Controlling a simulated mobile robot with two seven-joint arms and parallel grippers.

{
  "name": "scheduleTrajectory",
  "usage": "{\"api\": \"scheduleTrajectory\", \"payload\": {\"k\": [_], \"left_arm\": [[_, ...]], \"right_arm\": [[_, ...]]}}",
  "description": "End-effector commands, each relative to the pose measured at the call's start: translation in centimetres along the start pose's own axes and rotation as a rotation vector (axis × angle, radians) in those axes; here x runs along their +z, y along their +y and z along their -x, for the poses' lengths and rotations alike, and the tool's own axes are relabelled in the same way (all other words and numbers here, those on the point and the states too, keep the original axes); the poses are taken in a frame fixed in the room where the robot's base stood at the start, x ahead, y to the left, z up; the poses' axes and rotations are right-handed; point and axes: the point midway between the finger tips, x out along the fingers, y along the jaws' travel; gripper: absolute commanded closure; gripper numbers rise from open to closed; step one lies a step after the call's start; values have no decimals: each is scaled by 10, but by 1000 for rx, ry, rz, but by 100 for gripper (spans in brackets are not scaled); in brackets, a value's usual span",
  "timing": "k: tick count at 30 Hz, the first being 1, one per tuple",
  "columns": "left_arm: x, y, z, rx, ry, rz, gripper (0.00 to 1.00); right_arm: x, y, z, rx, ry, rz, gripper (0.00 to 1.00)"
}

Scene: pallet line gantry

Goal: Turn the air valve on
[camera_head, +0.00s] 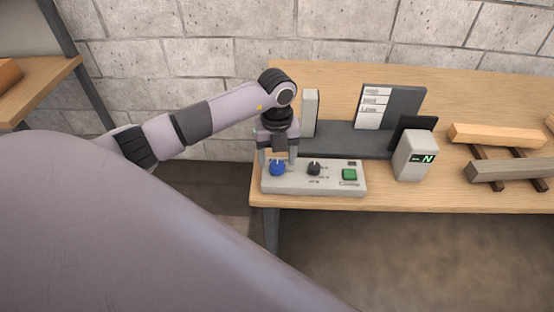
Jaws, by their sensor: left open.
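A light grey control panel (320,187) sits near the front left edge of the wooden table. The panel's lettering is too small to read, so I cannot tell which knob is the air valve. My left gripper (277,158) points down over the blue knob, open, with its fingers at either side just above or around it. I cannot tell whether they touch it. My right gripper is not in view.
Behind are a dark stand with white labels (390,105) and an upright grey block (310,112). Wooden bars (497,135) lie on the right. The wooden table (420,197) is clear along its front.

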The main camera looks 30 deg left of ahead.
Motion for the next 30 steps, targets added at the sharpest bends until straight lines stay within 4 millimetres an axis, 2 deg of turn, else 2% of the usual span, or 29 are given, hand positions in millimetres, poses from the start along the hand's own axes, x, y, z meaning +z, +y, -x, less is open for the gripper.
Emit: {"api": "scheduleTrajectory", "payload": {"k": [6, 14, 19, 20, 30], "left_arm": [[-1, -1, -19, -2, 1, -2, 35], [0, -1, -21, -3, 0, -3, 35], [0, -1, -21, -3, 0, -3, 87], [0, -1, -21, -3, 0, -3, 91], [0, -1, -21, -2, 0, -42, 91]], "right_arm": [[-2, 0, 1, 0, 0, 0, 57], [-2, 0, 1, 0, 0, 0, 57], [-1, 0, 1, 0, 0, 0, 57], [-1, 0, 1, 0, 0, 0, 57], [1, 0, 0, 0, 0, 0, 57]]}}
